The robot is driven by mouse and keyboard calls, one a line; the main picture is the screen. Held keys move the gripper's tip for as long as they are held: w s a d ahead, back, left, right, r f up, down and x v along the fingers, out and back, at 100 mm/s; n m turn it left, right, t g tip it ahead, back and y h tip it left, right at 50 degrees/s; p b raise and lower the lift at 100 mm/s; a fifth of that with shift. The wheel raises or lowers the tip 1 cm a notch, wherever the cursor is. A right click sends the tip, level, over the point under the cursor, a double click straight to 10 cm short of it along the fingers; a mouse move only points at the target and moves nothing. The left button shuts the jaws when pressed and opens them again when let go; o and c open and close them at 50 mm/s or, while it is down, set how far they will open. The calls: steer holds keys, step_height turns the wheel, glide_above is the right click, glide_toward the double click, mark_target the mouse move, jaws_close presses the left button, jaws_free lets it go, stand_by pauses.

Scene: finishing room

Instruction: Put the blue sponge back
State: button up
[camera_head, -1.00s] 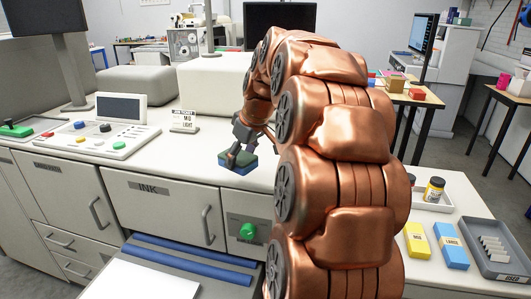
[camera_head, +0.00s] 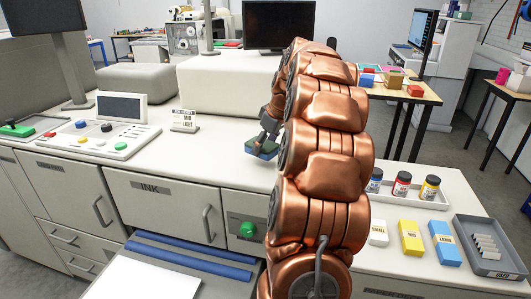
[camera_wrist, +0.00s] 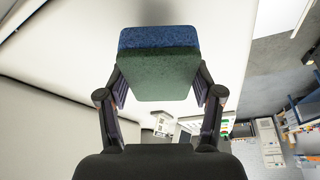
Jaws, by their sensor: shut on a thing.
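The blue sponge (camera_wrist: 158,38) has a green layer on one face. My gripper (camera_wrist: 158,80) is shut on it, with one finger at each side in the wrist view. In the head view the sponge (camera_head: 260,151) shows at the left edge of my copper arm, above the white counter (camera_head: 215,150). Part of it and most of my gripper (camera_head: 266,140) are hidden behind the arm there. I cannot tell how far the sponge is above the counter.
At the right a tray (camera_head: 448,203) holds several jars. Beside it stand a white box (camera_head: 378,233), a yellow box (camera_head: 412,238) and a blue box (camera_head: 446,243). A grey tray (camera_head: 490,262) is at far right.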

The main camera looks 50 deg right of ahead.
steer(key=shift+d+f, duration=0.2)
steer(key=shift+d, duration=0.1)
steer(key=shift+f+p, duration=0.75)
steer(key=shift+f, duration=0.9)
steer(key=shift+f, duration=0.2)
steer(key=o, duration=1.2)
steer(key=shift+r, duration=0.1)
steer(key=shift+r, duration=0.15)
steer(key=b+v, duration=0.3)
steer(key=v, duration=0.9)
steer(key=shift+b, duration=0.3)
steer(key=shift+w, duration=0.1)
